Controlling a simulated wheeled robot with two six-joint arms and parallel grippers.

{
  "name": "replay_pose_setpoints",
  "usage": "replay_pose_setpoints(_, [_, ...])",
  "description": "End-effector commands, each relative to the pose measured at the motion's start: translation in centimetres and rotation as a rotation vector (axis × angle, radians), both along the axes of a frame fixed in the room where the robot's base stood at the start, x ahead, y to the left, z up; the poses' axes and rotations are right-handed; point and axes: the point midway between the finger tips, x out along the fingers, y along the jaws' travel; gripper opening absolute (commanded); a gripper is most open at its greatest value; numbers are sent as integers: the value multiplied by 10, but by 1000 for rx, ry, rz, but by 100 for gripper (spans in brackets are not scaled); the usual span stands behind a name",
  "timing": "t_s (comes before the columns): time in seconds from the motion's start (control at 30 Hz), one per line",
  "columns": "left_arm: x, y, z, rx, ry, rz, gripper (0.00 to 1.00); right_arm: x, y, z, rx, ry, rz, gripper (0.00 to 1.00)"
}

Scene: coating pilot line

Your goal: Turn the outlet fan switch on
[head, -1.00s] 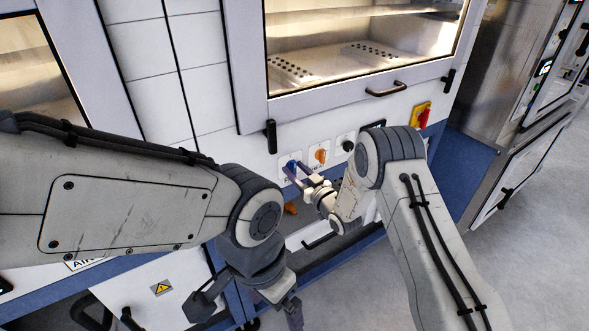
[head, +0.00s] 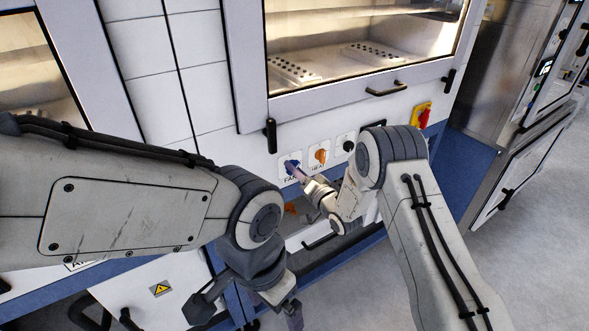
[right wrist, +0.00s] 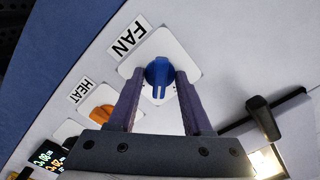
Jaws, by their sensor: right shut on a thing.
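The outlet fan switch is a blue knob (head: 292,166) on a white plate labelled FAN, at the left end of a row of controls on the panel below the oven window. The blue knob (right wrist: 158,74) is central in the right wrist view. My right gripper (head: 298,172) is at the knob; in the right wrist view its two purple fingers (right wrist: 160,84) reach to either side of it, shut on it. The fingers partly cover the plate. My left gripper (head: 290,308) hangs low at the bottom of the head view, away from the panel; its jaw opening is unclear.
An orange HEAT knob (head: 320,156) sits just right of the fan switch, then a black knob (head: 348,146). A red-and-yellow switch (head: 423,116) is farther right. A black latch (head: 270,136) stands out above the fan switch.

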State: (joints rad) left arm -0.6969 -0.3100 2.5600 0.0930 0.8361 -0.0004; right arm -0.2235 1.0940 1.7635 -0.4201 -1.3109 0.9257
Motion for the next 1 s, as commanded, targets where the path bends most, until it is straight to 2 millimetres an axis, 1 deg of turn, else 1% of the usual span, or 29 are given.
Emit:
replay_pose_setpoints(0.07, [0,0,0,0,0,0,95,0,-1,-1,59,46,-3,0])
replay_pose_setpoints(0.4, [0,0,1,0,0,0,95,0,-1,-1,484,356,-4,0])
replay_pose_setpoints(0.53, [0,0,2,0,0,0,95,0,-1,-1,590,432,-4,0])
replay_pose_setpoints(0.57, [0,0,1,0,0,0,95,0,-1,-2,584,428,-4,61])
replay_pose_setpoints(0.6, [0,0,1,0,0,0,95,0,-1,-2,582,427,-4,76])
replay_pose_setpoints(0.63, [0,0,1,0,0,0,95,0,-1,-1,583,426,-3,85])
replay_pose_setpoints(0.9, [0,0,1,0,0,0,95,0,-1,-1,581,424,-1,85])
replay_pose_setpoints(1.0, [0,0,3,0,0,0,95,-3,-3,0,581,423,-2,85])
